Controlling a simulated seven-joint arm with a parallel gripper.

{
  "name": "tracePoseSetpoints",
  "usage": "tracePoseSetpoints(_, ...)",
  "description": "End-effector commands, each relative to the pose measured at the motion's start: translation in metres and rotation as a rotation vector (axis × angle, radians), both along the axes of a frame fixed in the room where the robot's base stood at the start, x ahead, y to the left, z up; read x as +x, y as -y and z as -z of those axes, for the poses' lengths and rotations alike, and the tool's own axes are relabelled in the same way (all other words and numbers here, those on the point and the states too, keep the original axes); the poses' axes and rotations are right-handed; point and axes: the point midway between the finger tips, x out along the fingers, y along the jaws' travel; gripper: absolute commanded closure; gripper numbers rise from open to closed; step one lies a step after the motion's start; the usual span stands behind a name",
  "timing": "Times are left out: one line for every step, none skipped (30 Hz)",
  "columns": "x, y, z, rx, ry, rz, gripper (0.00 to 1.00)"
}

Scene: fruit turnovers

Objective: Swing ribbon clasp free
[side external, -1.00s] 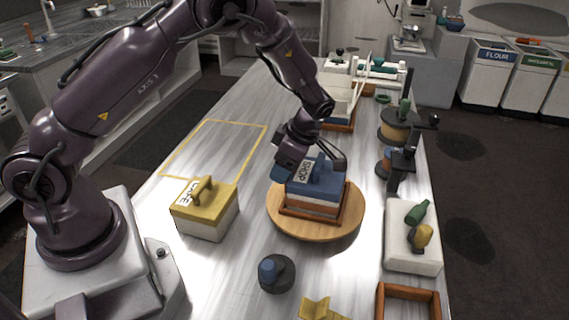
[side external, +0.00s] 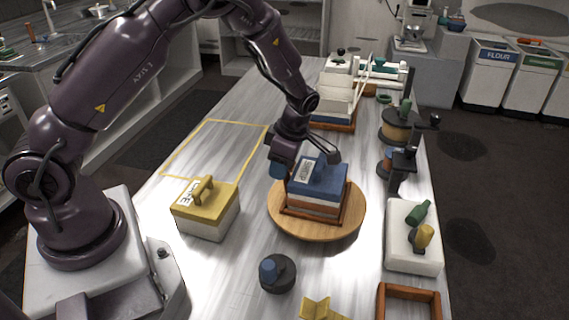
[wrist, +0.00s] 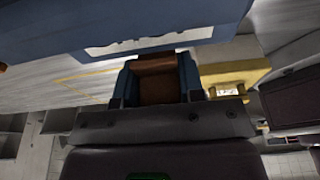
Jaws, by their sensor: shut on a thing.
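A box with a blue lid (side external: 332,180), marked SHOP, sits in a brown tray on a round wooden board (side external: 290,226). My gripper (side external: 277,170) is at the upper left side of this box. In the wrist view, its two blue fingers (wrist: 157,82) are shut on a brown piece (wrist: 157,80), which looks like the clasp. The blue box and its white label (wrist: 150,42) fill the top of that view, close to the fingers. I cannot tell whether the brown piece still touches the box. No ribbon can be made out clearly.
A yellow-lidded box (side external: 205,205) stands to the left, near a yellow outlined area (side external: 215,150) that is empty. A dark round holder (side external: 277,273) is in front. Spool stands (side external: 400,125) and a white block (side external: 413,255) line the right edge.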

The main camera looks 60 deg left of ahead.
Motion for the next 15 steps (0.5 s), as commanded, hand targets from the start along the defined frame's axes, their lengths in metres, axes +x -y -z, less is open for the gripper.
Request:
tracePoseSetpoints(-0.002,-0.003,-0.001,-0.029,0.026,-0.005,1.00)
tracePoseSetpoints(-0.003,-0.004,0.000,-0.046,0.043,-0.006,1.00)
tracePoseSetpoints(-0.004,-0.006,0.001,-0.071,0.066,-0.007,1.00)
tracePoseSetpoints(-0.006,-0.007,0.002,-0.091,0.084,-0.008,1.00)
tracePoseSetpoints(-0.007,-0.009,0.002,-0.111,0.102,-0.009,1.00)
tracePoseSetpoints(-0.008,-0.010,0.004,-0.139,0.128,-0.010,1.00)
tracePoseSetpoints(-0.009,-0.012,0.004,-0.160,0.148,-0.011,1.00)
tracePoseSetpoints(-0.010,-0.013,0.006,-0.180,0.166,-0.011,1.00)
tracePoseSetpoints(-0.012,-0.015,0.007,-0.206,0.191,-0.013,1.00)
tracePoseSetpoints(-0.013,-0.016,0.008,-0.225,0.207,-0.013,1.00)
tracePoseSetpoints(-0.013,-0.017,0.009,-0.243,0.225,-0.012,1.00)
tracePoseSetpoints(-0.015,-0.018,0.010,-0.267,0.246,-0.015,1.00)
tracePoseSetpoints(-0.016,-0.020,0.011,-0.284,0.262,-0.015,1.00)
tracePoseSetpoints(-0.016,-0.020,0.012,-0.302,0.278,-0.014,1.00)
tracePoseSetpoints(-0.017,-0.022,0.014,-0.326,0.300,-0.015,1.00)
